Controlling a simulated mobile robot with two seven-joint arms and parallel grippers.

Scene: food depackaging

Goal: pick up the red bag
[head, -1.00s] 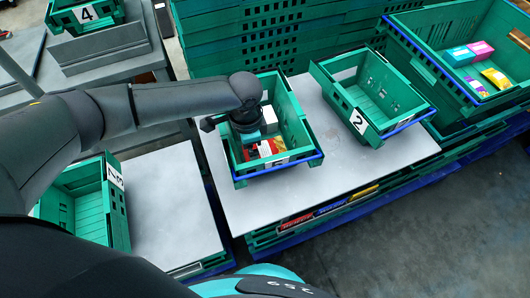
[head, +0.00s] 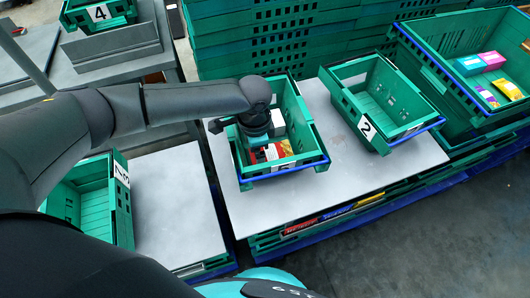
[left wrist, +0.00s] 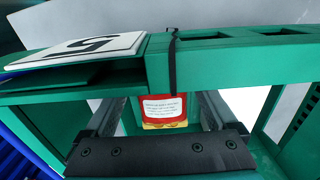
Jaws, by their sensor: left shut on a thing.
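The red bag (head: 257,156) is inside the green crate (head: 297,168) in the middle of the grey table. In the left wrist view the red bag (left wrist: 163,112) shows a white printed label and a yellow lower edge. My left gripper (head: 256,139) reaches down into this crate and is shut on the red bag. The bag sits between the two dark fingers (left wrist: 160,112), and part of it is hidden by the gripper. My right gripper is not in view.
A white box (head: 277,122) stands in the same crate. The crate's front wall and number card (left wrist: 85,48) are close to my gripper. An empty crate marked 2 (head: 365,127) stands to the right. A larger crate (head: 455,85) holds several colourful packs.

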